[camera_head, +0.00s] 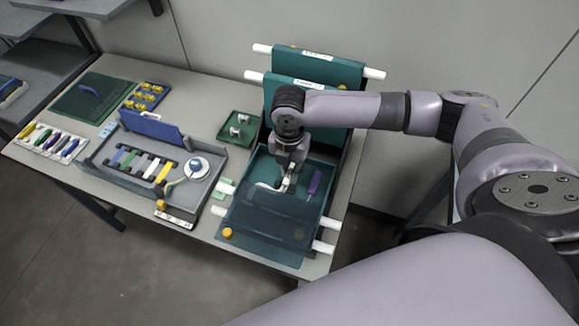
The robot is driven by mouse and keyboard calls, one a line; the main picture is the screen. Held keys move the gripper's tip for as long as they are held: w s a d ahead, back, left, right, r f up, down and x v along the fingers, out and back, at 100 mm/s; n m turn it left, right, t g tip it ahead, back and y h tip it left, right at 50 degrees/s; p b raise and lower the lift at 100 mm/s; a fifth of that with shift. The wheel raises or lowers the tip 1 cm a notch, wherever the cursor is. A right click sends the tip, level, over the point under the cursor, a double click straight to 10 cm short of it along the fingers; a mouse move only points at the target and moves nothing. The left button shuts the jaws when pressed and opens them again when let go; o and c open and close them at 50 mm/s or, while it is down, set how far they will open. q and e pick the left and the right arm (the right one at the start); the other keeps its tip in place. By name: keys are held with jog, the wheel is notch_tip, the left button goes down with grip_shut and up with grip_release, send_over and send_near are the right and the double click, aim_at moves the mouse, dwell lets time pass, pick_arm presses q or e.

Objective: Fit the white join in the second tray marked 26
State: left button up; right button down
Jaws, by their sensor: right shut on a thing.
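An open teal tray (245,222) lies flat at the front right of the table. A purple join (314,184) sits in it toward the right. My right gripper (287,186) reaches down into this tray, left of the purple join, and is shut on the white join, which the fingers mostly hide. A thin white curved piece (266,186) shows just left of the fingers. Two more teal trays stand tilted up behind, a nearer one (285,88) and a farther one (335,68). Their labels are too small to read. My left gripper is not in view.
A grey workstation tray (105,160) with several coloured strips and a white round spool (196,168) stands to the left. A small green tray (250,123) holds metal clips. A green mat (75,100), yellow parts (146,96) and coloured tools (50,141) lie far left.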

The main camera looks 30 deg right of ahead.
aim_at(289, 173)
jog(key=c, duration=1.6)
grip_release()
notch_tip(289, 173, up, 13)
jog(key=shift+r+b, duration=0.15)
jog(key=shift+b, duration=0.95)
